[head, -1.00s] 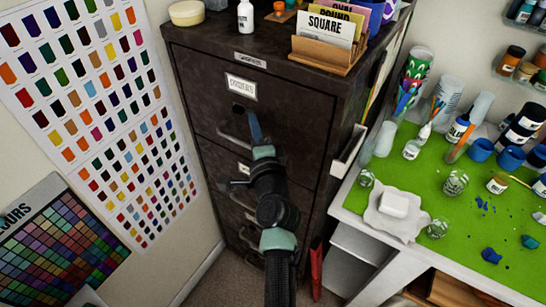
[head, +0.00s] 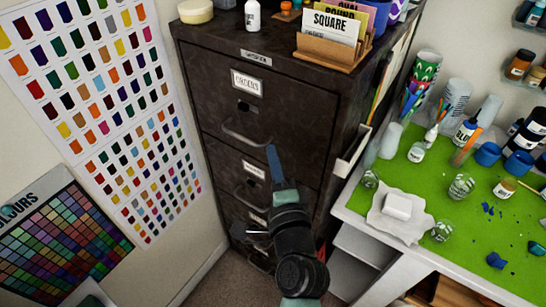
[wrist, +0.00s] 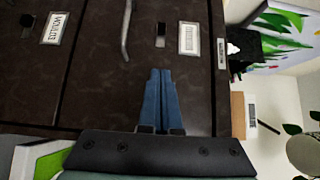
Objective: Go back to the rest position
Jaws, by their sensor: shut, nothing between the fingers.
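My gripper (head: 271,149) is in front of the dark filing cabinet (head: 300,110), near the upper drawers in the head view. Its two blue fingers are shut together with nothing between them, as the wrist view (wrist: 160,72) also shows. The fingers appear apart from the cabinet front, though the exact gap is hard to tell. The drawer handle (head: 245,135) of the top drawer lies to the left of the fingertips, and its label (head: 247,82) is above. The cabinet drawers look closed.
A green-topped white table (head: 410,185) with jars, cups and a white block (head: 397,206) stands to the right. Card holder (head: 333,50) and small containers sit on top of the cabinet. Colour charts (head: 100,90) cover the wall at left. Some floor (head: 215,285) shows below.

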